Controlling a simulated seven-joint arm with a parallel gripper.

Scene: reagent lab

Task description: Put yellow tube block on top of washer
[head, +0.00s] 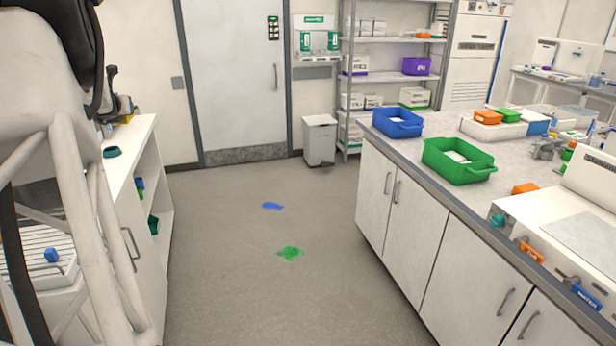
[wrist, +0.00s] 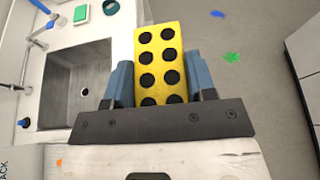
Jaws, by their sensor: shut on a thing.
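The yellow tube block (wrist: 158,62) shows in the wrist view as a yellow bar with two rows of round black holes. My gripper (wrist: 160,82) has its two blue-grey fingers closed on the block's sides, and the block sticks out past the fingertips. The block's lower end is hidden behind the dark gripper body. I cannot tell for sure which thing is the washer.
In the wrist view, a grey sink (wrist: 75,85) in a white counter lies left of the block, with open floor (wrist: 262,110) to its right. The head view shows a long bench with a green bin (head: 458,165), a blue bin (head: 397,127) and a white machine (head: 575,225).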

